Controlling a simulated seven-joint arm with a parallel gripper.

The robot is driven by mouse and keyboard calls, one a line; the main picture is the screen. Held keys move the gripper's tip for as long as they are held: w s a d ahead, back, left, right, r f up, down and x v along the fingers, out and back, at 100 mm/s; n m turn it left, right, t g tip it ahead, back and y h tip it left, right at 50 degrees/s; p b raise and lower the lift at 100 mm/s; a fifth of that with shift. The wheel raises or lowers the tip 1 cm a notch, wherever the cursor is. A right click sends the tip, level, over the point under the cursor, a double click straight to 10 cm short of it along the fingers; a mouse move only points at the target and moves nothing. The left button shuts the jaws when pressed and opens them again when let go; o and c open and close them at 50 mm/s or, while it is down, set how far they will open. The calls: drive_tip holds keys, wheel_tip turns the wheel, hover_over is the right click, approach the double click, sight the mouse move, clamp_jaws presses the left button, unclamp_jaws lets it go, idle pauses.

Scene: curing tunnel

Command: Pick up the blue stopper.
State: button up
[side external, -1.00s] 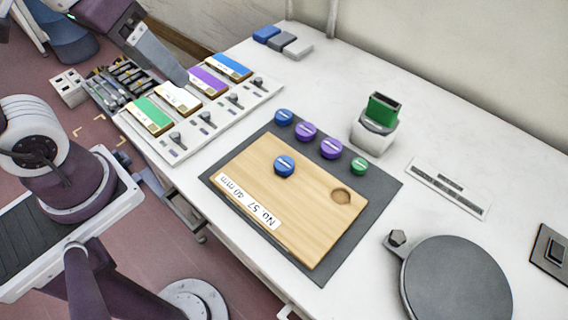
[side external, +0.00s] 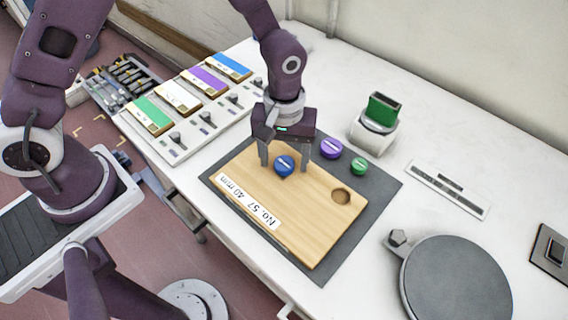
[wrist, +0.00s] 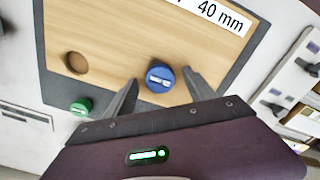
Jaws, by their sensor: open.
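The blue stopper (side external: 284,164) sits on the wooden board (side external: 312,232), left of the board's empty round hole (side external: 341,196). My gripper (side external: 285,168) is open and reaches down over the board, with the stopper showing between its two fingers. In the wrist view, the blue stopper (wrist: 160,78) also lies between the spread fingertips of my gripper (wrist: 159,80), with a gap on each side. I cannot tell exactly how high the fingertips are above the board.
A purple stopper (side external: 331,148) and a green stopper (side external: 358,166) stand on the dark mat (side external: 379,187) behind the board. My gripper hides the mat's far-left corner. A round grey plate (side external: 457,285) is at the right. A switch panel with coloured labels (side external: 205,125) is at the left.

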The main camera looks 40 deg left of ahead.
sight(285, 162)
drive_tip(key=shift+f, duration=0.2)
drive_tip(key=shift+c, duration=0.4)
clamp_jaws()
wheel_tip(285, 162, up, 15)
idle(0.5)
